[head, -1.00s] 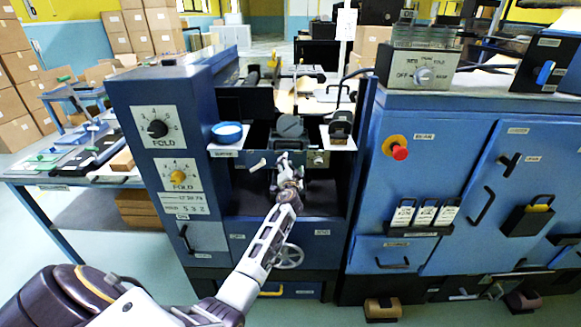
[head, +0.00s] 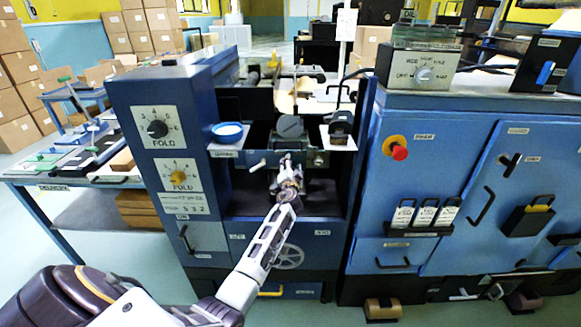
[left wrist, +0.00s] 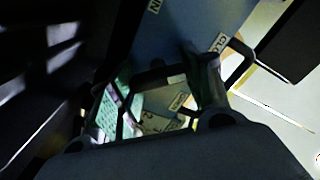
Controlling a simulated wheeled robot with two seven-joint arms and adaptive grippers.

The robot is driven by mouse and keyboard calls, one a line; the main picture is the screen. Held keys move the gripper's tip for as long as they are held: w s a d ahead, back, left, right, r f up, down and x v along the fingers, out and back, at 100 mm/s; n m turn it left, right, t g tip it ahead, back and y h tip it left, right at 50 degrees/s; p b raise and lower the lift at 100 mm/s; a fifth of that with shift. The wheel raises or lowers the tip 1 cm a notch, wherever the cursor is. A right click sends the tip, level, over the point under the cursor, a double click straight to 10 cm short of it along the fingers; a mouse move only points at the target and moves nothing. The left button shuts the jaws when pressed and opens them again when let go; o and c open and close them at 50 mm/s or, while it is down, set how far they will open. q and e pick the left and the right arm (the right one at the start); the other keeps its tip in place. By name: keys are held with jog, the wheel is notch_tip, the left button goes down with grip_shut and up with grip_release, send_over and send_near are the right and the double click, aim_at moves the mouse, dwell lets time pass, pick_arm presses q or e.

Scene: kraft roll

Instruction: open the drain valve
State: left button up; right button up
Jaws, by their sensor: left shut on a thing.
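My left gripper (head: 287,164) reaches into the machine's central bay, just below the round dark cap. It is shut on a dark handle at the front of the bay, seemingly the drain valve's lever, mostly hidden by the fingers in the head view. In the left wrist view, the gripper's fingers (left wrist: 165,85) stand on either side of a dark bar (left wrist: 158,76). A blue-grey panel (left wrist: 180,35) behind it bears a label beginning "CLO", partly cut off. The lever's exact angle is hard to tell. My right gripper is not in view.
A blue bowl (head: 228,132) sits on a shelf left of the bay. A small pale-tipped lever (head: 257,166) sticks out beside my gripper. A red button (head: 400,153) is on the right cabinet.

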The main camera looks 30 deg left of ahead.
pick_arm(q)
jog(key=shift+f+m, duration=0.1)
jog(key=shift+m, duration=2.5)
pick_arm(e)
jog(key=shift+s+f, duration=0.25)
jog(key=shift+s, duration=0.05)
pick_arm(q)
jog(key=shift+f, duration=0.1)
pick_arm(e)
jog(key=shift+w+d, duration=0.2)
pick_arm(q)
jog(key=o, duration=1)
jog(key=shift+o, duration=0.2)
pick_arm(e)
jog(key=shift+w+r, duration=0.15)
pick_arm(q)
jog(key=shift+d, duration=0.1)
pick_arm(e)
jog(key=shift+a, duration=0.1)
pick_arm(q)
jog(key=shift+v, duration=5.95)
